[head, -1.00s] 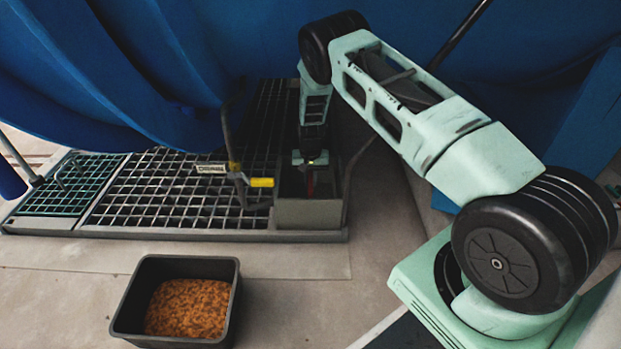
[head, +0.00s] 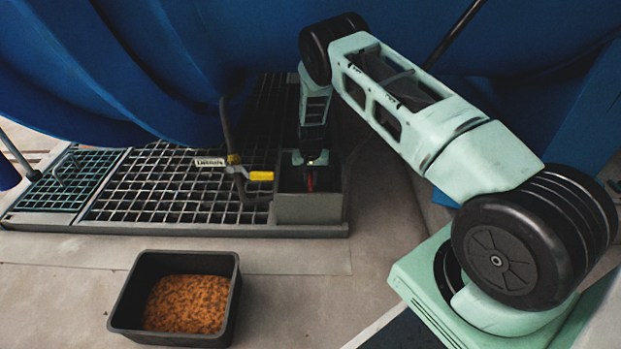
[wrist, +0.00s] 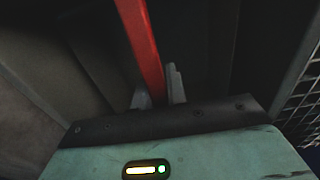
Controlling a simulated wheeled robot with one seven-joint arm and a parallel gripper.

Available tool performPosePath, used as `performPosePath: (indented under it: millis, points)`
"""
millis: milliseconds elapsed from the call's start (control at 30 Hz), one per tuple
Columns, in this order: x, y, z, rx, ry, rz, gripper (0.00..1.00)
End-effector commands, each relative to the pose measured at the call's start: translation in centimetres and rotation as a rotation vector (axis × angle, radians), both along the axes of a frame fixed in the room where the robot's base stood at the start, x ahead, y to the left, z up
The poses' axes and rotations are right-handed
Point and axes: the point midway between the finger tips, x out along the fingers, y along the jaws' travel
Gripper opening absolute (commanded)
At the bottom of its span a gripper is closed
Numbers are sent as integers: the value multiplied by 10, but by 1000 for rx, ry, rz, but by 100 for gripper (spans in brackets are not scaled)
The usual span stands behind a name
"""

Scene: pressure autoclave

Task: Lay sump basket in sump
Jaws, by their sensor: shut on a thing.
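The sump (head: 308,209) is a grey open-topped box at the right end of the floor grating. My gripper reaches down into it from above, and its fingers are mostly hidden there in the head view. In the wrist view my gripper (wrist: 159,90) is shut on a red bar (wrist: 141,40), which looks like the handle of the sump basket. A bit of red (head: 310,182) also shows inside the sump in the head view. The basket's body is too dark to make out, and I cannot tell whether it touches the sump floor.
A floor grating (head: 160,195) lies left of the sump, with a green grate (head: 68,182) at its far left. A pipe with a yellow-handled valve (head: 260,176) stands close beside the sump. A black bin of brown pellets (head: 235,300) sits on the floor in front. Blue sheeting hangs behind.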

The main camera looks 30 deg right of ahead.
Motion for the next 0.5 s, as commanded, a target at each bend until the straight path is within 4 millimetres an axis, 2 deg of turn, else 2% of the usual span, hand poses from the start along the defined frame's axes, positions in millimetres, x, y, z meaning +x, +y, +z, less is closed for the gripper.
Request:
performPosePath:
  millis: [467,500]
  points:
    - [0,0,-11,-1,-1,0,0]
    - [0,0,-11,-1,-1,0,17]
